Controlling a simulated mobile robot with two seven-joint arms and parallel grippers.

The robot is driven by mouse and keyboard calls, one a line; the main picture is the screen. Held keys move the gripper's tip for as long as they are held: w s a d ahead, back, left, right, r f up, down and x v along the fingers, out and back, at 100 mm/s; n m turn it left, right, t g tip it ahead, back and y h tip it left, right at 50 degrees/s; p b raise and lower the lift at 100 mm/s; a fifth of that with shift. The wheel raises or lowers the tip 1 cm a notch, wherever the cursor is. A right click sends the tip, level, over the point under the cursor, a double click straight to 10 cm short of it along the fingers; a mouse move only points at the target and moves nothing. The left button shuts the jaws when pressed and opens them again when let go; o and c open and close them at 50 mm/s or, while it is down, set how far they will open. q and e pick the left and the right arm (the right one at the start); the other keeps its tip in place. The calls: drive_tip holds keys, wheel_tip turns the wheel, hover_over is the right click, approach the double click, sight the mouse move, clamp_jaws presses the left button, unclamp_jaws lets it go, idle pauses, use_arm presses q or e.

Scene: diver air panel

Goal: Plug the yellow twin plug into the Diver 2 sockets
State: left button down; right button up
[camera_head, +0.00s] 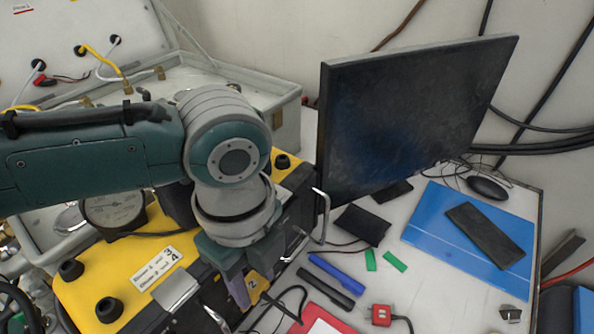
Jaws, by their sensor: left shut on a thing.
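My left arm comes in from the left, and its gripper (238,284) points down at the front edge of the yellow air panel (80,284). The gripper is shut on the yellow twin plug (254,285), which shows as a small yellow piece marked 2. A dark cable runs from near it towards the lower right. The panel's white label (157,268) names Diver 1 and Diver 2. I cannot make out the Diver 2 sockets; the arm and gripper cover part of the panel's front. My right gripper is out of view.
A black monitor (410,115) stands right of the panel. Metal handles (322,215) stick out from the panel front. Pens (338,268), a red clipboard (318,320), a red plug (381,315) and a blue folder (450,230) lie on the white table (440,300).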

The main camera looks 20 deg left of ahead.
use_arm(q)
drive_tip(key=shift+a, duration=0.25)
drive_tip(key=shift+c, duration=1.9)
unclamp_jaws()
drive_tip(key=shift+r, duration=0.1)
